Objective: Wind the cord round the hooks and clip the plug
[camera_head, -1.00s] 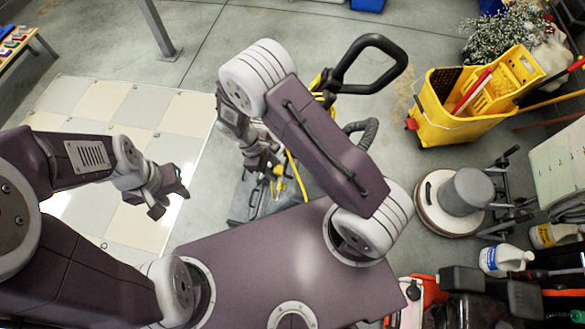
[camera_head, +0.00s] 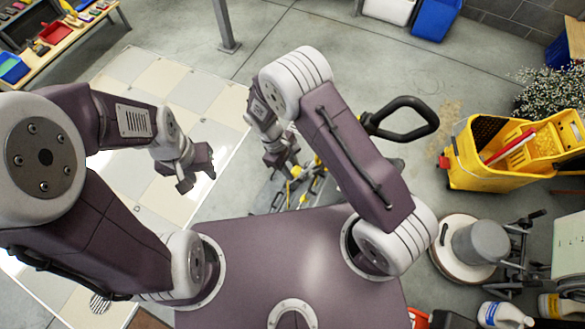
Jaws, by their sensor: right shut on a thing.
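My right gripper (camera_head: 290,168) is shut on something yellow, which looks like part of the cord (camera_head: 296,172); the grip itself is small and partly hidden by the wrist. It is beside the low machine with the black loop handle (camera_head: 408,118) and yellow frame parts (camera_head: 316,181). My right forearm covers much of that machine. The hooks and plug cannot be made out. My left gripper (camera_head: 198,172) is empty over the pale tiles, left of the machine, with its fingers apart.
A yellow mop bucket (camera_head: 480,180) stands at the right, with a round floor polisher (camera_head: 480,245) below it. White jugs (camera_head: 503,314) are at the lower right. A bench (camera_head: 75,45) with coloured bins is at the upper left. The pale tiled floor (camera_head: 130,190) is clear.

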